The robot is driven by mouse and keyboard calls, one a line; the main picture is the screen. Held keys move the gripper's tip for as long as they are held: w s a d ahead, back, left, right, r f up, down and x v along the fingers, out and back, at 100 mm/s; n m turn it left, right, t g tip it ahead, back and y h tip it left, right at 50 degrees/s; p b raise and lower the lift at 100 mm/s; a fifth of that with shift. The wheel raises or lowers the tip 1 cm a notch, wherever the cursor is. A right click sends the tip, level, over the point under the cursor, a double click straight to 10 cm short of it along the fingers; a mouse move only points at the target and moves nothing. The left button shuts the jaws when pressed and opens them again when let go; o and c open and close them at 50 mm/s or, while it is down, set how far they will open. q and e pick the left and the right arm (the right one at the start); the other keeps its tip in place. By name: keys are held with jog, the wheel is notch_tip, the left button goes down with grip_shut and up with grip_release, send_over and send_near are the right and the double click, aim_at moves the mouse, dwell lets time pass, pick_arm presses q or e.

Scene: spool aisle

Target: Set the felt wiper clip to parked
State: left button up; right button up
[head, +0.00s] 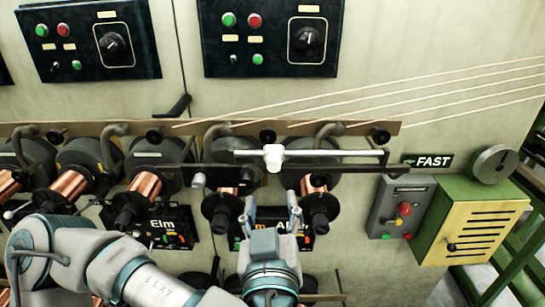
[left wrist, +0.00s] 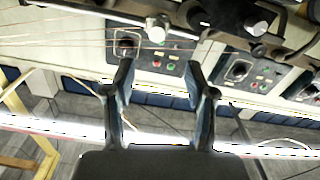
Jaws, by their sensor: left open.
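A white clip (head: 273,157), which looks like the felt wiper clip, sits around a pale horizontal rod (head: 335,153) in the middle of the head view. It is left of the rod's middle. In the left wrist view the white clip (left wrist: 158,28) shows at the top, beyond the fingertips. My left gripper (head: 272,212) is open and empty, just below the clip in the head view and apart from it. In the left wrist view the gripper (left wrist: 160,75) has its two fingers spread, with nothing between them. No parked mark can be read. My right gripper is not in view.
Copper spools (head: 145,185) on dark holders line the left and middle. Thin wires (head: 440,85) run off to the right. A grey button box (head: 402,207) and a yellow vented box (head: 465,228) stand at the right. Control panels (head: 270,38) hang above.

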aim_at(276, 165)
pick_arm(q)
jog(key=w+p, duration=0.1)
jog(key=w, duration=0.2)
jog(key=w+p, duration=0.1)
jog(key=w, duration=0.3)
jog(key=w+p, duration=0.1)
jog(key=w, duration=0.3)
jog(key=shift+w+d+r+p, duration=0.1)
jog(key=shift+d+r+p, duration=0.05)
jog(key=shift+d+p, duration=0.2)
jog(key=shift+w+a, duration=0.2)
jog(key=shift+w, duration=0.5)
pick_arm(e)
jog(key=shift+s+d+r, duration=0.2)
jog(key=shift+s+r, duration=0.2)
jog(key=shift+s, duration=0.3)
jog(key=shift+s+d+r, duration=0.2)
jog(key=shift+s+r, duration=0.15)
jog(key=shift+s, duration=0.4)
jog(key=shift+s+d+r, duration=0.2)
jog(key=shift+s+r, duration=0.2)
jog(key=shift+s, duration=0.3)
pick_arm(q)
jog(key=shift+d, duration=0.1)
grip_shut()
